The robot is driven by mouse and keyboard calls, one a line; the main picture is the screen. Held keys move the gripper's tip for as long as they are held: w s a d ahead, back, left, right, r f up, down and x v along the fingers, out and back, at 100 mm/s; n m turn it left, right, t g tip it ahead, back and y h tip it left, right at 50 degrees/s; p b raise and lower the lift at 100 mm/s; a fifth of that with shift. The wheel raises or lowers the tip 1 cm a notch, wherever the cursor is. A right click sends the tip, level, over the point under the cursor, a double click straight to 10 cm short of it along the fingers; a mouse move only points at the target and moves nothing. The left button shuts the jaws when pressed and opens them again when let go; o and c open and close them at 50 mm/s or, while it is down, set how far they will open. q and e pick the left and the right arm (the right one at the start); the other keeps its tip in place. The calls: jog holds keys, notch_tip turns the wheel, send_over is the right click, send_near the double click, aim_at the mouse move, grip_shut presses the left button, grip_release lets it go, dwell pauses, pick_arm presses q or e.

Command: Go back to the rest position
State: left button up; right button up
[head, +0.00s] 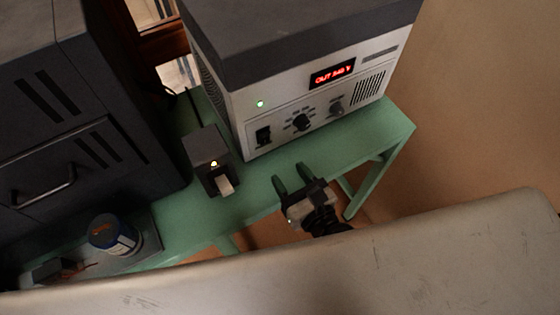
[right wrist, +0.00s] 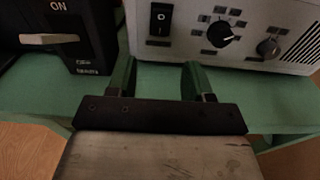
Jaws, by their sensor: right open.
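My right gripper (head: 291,176) is over the front edge of the green table, in front of the grey power unit (head: 250,117). Its two fingers are apart with nothing between them; it also shows in the right wrist view (right wrist: 159,80). The unit has a lit green lamp, a red display reading about "OUT 340 V", a black rocker switch and knobs. Left of the gripper stands a small dark switch box (head: 207,150) with a pale lever and a lit lamp. In the right wrist view, the box (right wrist: 84,40) shows "ON" above its lever. My left gripper is not in view.
The green table (head: 262,172) has bare room between the switch box and the unit. A dark cabinet (head: 70,130) with a handle stands at the left. A blue-and-white can (head: 115,236) stands at lower left. A pale worn surface fills the bottom foreground.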

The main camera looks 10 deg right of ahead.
jog(key=shift+s+d+r, duration=0.1)
jog(key=shift+s+d, duration=0.15)
jog(key=shift+s, duration=0.45)
